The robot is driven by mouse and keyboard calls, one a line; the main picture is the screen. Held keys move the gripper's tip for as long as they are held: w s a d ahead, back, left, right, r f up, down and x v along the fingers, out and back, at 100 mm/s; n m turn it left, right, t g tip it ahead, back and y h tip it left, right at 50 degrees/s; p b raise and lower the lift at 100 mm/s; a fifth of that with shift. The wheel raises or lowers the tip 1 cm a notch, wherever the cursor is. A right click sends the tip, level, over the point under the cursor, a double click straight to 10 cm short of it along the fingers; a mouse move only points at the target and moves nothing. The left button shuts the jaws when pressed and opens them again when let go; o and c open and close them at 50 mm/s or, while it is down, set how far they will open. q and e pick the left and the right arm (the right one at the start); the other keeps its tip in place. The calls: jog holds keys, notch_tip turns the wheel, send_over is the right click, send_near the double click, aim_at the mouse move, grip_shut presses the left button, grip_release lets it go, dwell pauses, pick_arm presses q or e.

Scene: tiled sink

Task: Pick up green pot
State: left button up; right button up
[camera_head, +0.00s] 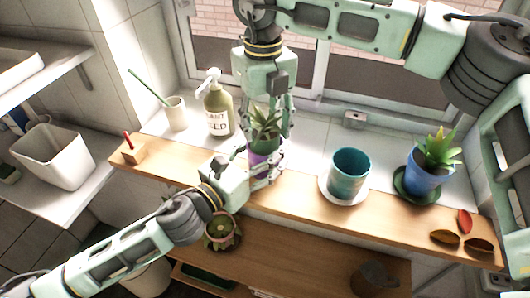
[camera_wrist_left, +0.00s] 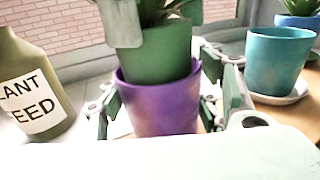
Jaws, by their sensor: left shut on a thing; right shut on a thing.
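The green pot (camera_wrist_left: 155,55) holds a spiky plant (camera_head: 266,118) and is partly down inside the rim of the purple pot (camera_wrist_left: 162,108); how deep it reaches is hidden. My right gripper (camera_head: 268,128) comes down from above and is shut on the green pot; a part of it covers the upper pot in the left wrist view. My left gripper (camera_head: 263,172) is shut around the purple pot, with fingers on both sides in the left wrist view (camera_wrist_left: 168,112). The purple pot stands at the wooden sill, mostly hidden by my gripper in the head view.
A plant feed bottle (camera_head: 218,112) stands to the left. A teal pot (camera_head: 348,172) on a white saucer and a blue pot (camera_head: 428,183) with a succulent stand to the right. A small potted succulent (camera_head: 222,232) is below my left gripper.

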grip_shut()
jog(key=shift+r, duration=0.1)
notch_tip(320, 180, up, 10)
dwell(0.6)
pick_arm(q)
jog(key=o, duration=1.3)
